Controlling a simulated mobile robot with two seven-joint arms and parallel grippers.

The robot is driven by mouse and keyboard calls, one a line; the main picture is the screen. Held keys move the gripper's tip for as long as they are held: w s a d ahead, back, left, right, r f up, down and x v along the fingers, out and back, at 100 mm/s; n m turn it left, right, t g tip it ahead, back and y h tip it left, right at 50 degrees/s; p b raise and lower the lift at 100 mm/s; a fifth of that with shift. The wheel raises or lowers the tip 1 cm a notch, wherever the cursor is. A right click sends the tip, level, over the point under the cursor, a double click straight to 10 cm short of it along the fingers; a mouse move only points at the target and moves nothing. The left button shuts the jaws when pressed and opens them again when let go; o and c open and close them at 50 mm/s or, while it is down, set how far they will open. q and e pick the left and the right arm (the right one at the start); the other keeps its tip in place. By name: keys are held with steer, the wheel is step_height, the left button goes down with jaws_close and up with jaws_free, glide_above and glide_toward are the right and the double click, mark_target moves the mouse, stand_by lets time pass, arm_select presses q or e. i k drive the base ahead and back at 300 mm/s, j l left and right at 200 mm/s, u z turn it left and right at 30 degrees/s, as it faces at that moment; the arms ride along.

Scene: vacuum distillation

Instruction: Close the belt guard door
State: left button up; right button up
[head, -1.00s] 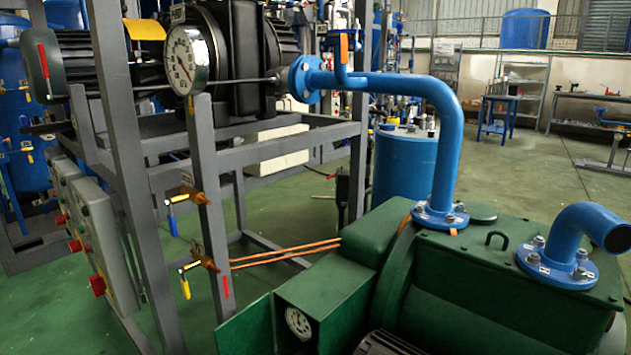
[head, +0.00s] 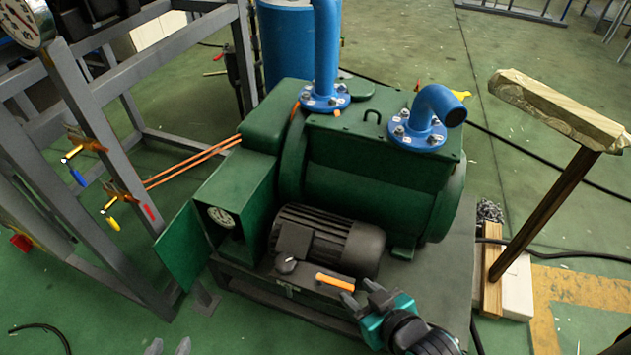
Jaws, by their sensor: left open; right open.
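The belt guard door (head: 181,247) is a flat green panel. My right gripper (head: 360,293), with a teal body, is open in front of the black motor (head: 325,240), well right of the door. Nothing shows between its fingers.
The green pump (head: 370,185) carries blue pipes (head: 438,105). A grey frame (head: 95,130) with small valves (head: 84,145) stands left of the door. A wooden post (head: 545,200) stands at right.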

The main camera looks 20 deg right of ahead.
mark_target(183, 247)
steer(key=z, duration=0.75)
steer(key=j+z, duration=0.15)
steer(key=j, duration=0.4)
steer(key=k+j+z, duration=0.1)
steer(key=j, duration=0.4)
steer(key=k+j+z, duration=0.15)
steer(key=j, duration=0.4)
steer(key=k+j+z, duration=0.15)
steer(key=j, duration=0.35)
steer(key=k+j+z, duration=0.1)
steer(key=j, duration=0.35)
steer(key=k+j+z, duration=0.15)
steer(key=k+j, duration=0.15)
steer(key=j, duration=0.2)
steer(key=k+j+z, duration=0.1)
steer(key=j, duration=0.35)
steer(key=k+j+z, duration=0.15)
steer(key=k+j, duration=0.2)
steer(key=i+l+z, duration=0.25)
steer(key=i+z, duration=0.3)
steer(key=i+l, duration=0.05)
